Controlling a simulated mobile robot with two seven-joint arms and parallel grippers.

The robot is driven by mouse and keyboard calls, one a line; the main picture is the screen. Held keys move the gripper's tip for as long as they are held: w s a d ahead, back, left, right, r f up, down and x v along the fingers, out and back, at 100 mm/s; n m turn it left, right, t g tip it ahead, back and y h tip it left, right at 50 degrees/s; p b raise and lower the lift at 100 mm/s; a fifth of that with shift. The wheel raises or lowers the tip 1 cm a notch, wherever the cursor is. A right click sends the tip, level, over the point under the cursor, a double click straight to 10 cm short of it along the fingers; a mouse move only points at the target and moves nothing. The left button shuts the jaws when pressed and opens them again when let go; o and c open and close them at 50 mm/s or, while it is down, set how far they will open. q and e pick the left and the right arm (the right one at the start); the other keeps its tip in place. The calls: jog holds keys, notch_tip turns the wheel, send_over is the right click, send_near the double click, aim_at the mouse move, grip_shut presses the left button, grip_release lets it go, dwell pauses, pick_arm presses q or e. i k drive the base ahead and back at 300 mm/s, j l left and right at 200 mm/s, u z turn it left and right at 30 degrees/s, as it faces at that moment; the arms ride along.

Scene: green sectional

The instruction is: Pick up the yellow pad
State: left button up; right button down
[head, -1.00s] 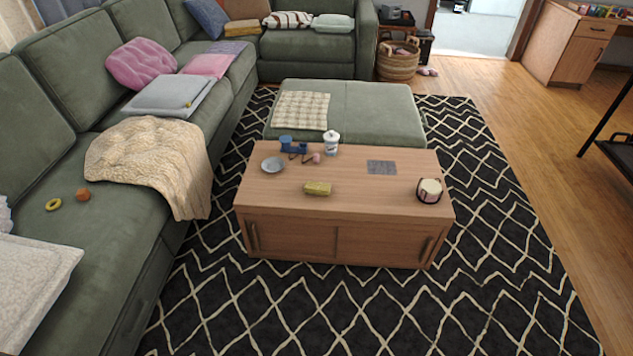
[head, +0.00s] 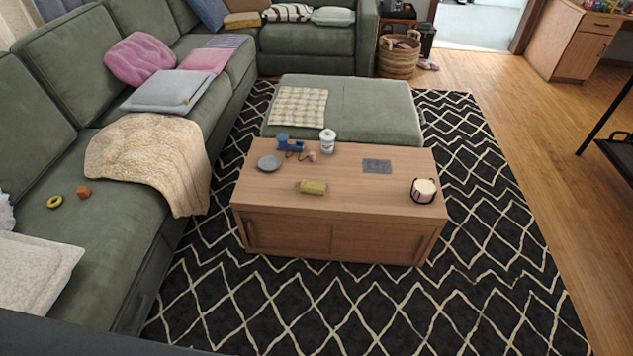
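A small yellow pad-like block (head: 312,187) lies flat on the wooden coffee table (head: 350,215), near the middle of its front edge. A second flat yellowish cushion (head: 243,20) lies far back on the green sectional. I cannot tell from the picture alone which of these the name yellow pad covers. Neither of my grippers is in view. A dark shape cuts across the bottom left corner and may be part of my own arm.
The table also bears a grey plate (head: 269,163), a blue object (head: 288,143), a white jar (head: 327,141), a grey flat piece (head: 377,166) and a dark-banded cup (head: 423,190). The green sofa (head: 100,200) stands left. The patterned rug (head: 370,310) before the table is clear.

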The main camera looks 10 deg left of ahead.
aim_at(306, 187)
jog(key=i+l+u, duration=0.1)
jog(key=i+l, duration=0.7)
jog(key=i, duration=0.2)
jog(key=i+l+u, duration=0.1)
jog(key=i+l, duration=0.75)
jog(key=i, duration=0.1)
